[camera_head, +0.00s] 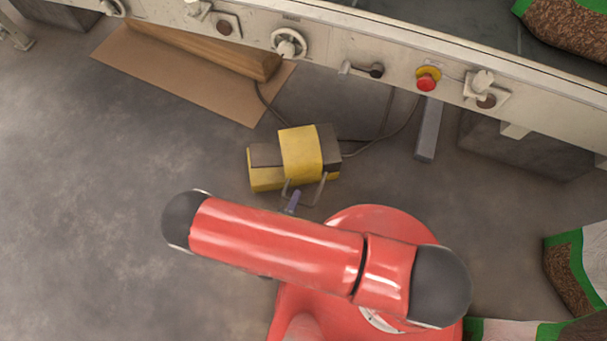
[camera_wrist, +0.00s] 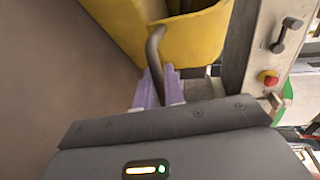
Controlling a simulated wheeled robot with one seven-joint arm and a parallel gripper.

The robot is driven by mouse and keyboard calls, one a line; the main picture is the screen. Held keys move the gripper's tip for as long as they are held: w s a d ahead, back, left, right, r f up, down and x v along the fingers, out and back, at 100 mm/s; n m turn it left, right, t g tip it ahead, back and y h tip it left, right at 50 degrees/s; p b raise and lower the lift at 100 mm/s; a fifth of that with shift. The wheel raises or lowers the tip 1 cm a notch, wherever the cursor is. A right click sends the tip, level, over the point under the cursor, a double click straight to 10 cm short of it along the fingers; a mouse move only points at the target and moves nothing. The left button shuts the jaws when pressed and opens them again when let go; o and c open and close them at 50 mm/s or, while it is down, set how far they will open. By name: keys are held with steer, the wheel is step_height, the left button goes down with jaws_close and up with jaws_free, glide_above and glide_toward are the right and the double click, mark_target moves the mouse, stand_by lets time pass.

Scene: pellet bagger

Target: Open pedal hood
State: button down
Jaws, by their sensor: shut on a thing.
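The yellow pedal hood (camera_head: 302,152) is on a foot pedal unit on the floor below the machine, with dark grey parts on both sides of it. A grey bar handle (camera_head: 320,190) sticks out from its near side. In the wrist view the yellow hood (camera_wrist: 200,36) fills the top, and the curved handle (camera_wrist: 154,48) runs down between my purple fingertips. My gripper (camera_head: 292,202) is shut on this handle; it also shows in the wrist view (camera_wrist: 160,84). My red arm covers the floor just nearer. I cannot tell how far the hood is raised.
The machine front (camera_head: 340,45) runs along the top with knobs, levers and a red stop button (camera_head: 427,82). Cables and a grey post (camera_head: 429,128) are behind the pedal. Cardboard (camera_head: 185,75) lies at upper left. Bags (camera_head: 575,270) lie at right. Floor at left is clear.

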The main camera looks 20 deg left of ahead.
steer(key=shift+f+v, duration=0.2)
steer(key=shift+v, duration=0.8)
steer(key=shift+f+v, duration=0.2)
steer(key=shift+v, duration=0.8)
steer(key=shift+s, duration=0.1)
steer(key=c, duration=1.6)
jaws_free()
steer(key=shift+c, duration=0.2)
steer(key=shift+r, duration=0.15)
